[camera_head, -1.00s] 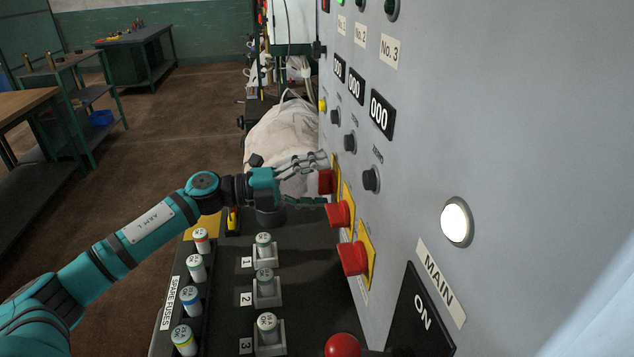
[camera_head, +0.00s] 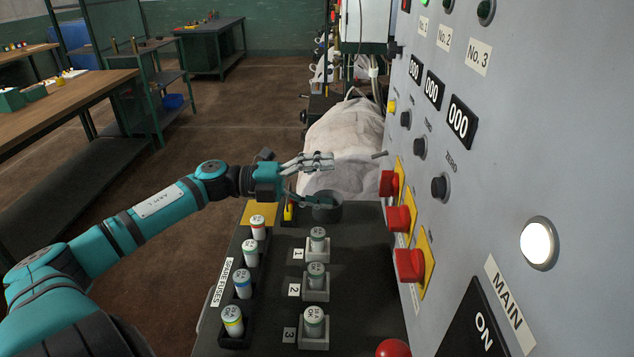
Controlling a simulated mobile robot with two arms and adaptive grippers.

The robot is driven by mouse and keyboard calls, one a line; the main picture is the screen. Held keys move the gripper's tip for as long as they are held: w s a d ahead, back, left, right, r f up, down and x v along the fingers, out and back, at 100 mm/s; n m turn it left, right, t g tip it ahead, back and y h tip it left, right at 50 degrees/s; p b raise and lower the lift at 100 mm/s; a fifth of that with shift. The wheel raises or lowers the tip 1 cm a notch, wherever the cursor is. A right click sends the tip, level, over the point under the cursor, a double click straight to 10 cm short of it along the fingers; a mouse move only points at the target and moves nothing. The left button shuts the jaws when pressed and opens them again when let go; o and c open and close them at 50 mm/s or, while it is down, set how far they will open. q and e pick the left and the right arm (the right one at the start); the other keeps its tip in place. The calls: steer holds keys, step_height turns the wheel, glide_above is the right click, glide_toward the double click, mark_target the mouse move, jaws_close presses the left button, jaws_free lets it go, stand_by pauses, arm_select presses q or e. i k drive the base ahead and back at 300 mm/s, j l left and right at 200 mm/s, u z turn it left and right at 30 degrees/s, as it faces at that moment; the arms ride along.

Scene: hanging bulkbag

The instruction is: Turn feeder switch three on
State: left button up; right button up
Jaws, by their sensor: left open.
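Three red switch knobs on yellow plates stick out of the grey panel. The nearest one (camera_head: 410,265) lines up with the No. 3 column; the middle one (camera_head: 399,219) and the far one (camera_head: 388,184) are beyond it. The No. 3 label (camera_head: 479,57) is high on the panel. My left gripper (camera_head: 328,181) is open and empty, with its fingers pointing right toward the panel. It is left of the far red knob, with a visible gap and no contact. My right gripper is not in view.
Below stands a dark bench with three numbered fuse holders (camera_head: 315,324) and a rack of spare fuses (camera_head: 242,284). A red ball-shaped knob (camera_head: 393,348) is at the bottom edge. A pale bulk bag (camera_head: 345,145) is behind the gripper. A MAIN plate (camera_head: 478,326) is at lower right.

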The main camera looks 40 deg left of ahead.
mark_target(410, 264)
steer(key=k+j, duration=0.2)
steer(key=j, duration=0.2)
steer(key=k+j, duration=0.2)
steer(key=j, duration=0.2)
steer(key=k+j, duration=0.2)
steer(key=j, duration=0.2)
